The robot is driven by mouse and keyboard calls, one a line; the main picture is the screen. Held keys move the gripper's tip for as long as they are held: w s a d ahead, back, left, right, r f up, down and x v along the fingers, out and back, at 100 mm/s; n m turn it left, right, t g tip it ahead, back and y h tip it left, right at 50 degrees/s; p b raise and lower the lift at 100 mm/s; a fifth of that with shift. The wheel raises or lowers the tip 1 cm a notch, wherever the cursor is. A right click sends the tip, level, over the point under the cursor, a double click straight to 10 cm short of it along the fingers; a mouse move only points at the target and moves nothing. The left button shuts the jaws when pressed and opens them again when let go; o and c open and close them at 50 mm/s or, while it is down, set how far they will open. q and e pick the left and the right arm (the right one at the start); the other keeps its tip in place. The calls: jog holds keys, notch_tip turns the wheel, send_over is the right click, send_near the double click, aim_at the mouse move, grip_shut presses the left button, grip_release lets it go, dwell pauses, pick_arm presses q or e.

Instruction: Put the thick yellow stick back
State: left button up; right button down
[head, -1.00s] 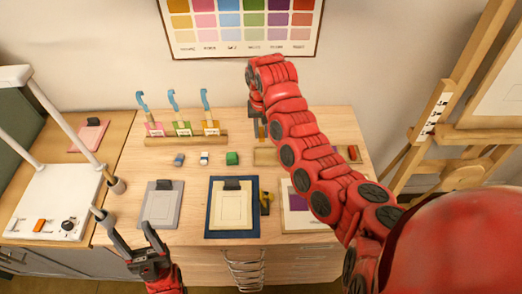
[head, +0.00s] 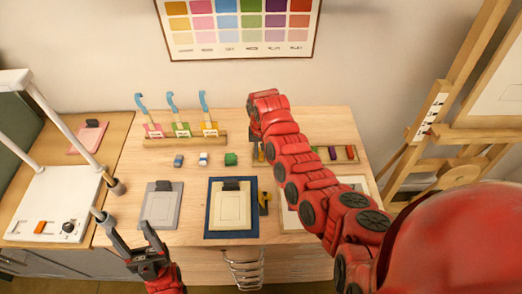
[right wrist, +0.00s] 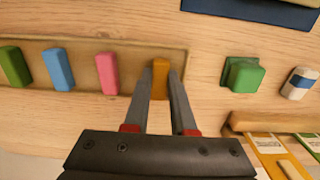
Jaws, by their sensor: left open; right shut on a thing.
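The thick yellow stick (right wrist: 159,78) is between the fingertips of my right gripper (right wrist: 160,85), which is shut on it. It is at one end of the wooden stick tray (right wrist: 134,62), beside a pink stick (right wrist: 107,72), a blue stick (right wrist: 58,69) and a green stick (right wrist: 14,66). I cannot tell whether it touches the tray floor. In the head view my right gripper (head: 258,150) is at the tray's left end; my arm hides part of the tray. My left gripper (head: 128,225) is open and empty at the table's front left.
A green block (head: 231,159), a white-blue block (head: 203,158) and a blue block (head: 178,161) lie left of the tray. A rack (head: 186,141) with blue-handled tools stands behind them. A grey pad (head: 160,204) and a blue mat (head: 231,235) lie in front.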

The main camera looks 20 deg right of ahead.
jog(key=shift+f, duration=0.2)
jog(key=c, duration=1)
grip_release()
